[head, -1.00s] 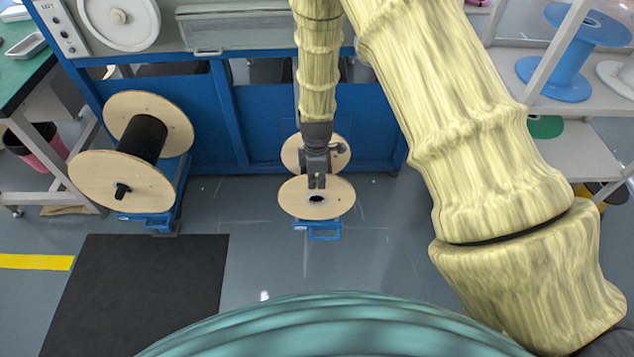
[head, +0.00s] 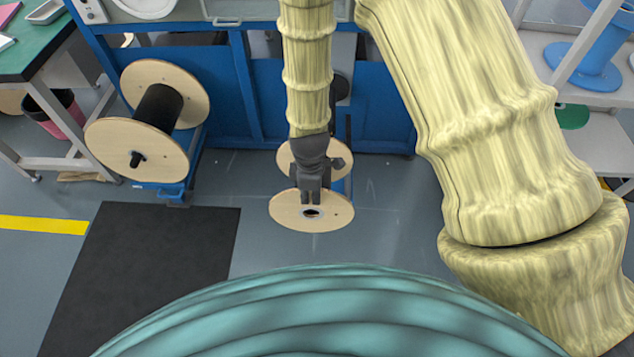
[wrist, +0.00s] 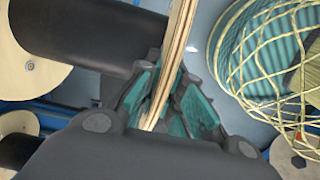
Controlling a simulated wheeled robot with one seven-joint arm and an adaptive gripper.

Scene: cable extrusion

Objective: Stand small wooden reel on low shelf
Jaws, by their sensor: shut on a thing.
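The small wooden reel (head: 312,211), with two pale round flanges, is in the middle of the head view. My gripper (head: 310,195) is shut on the rim of its near flange. The wrist view shows this flange edge-on (wrist: 180,35) between the fingers (wrist: 165,110), with the reel's dark core (wrist: 90,38) to the left. The reel appears raised above the floor. The low shelf (head: 603,152) is a pale board at the right, partly hidden by my arm; a green reel (head: 572,116) is on it.
A larger wooden reel (head: 132,152) with black winding stands on a blue stand at the left. A blue reel (head: 590,62) sits on a higher shelf at the right. A blue machine frame (head: 215,110) stands behind. A black mat (head: 150,260) lies at the front left.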

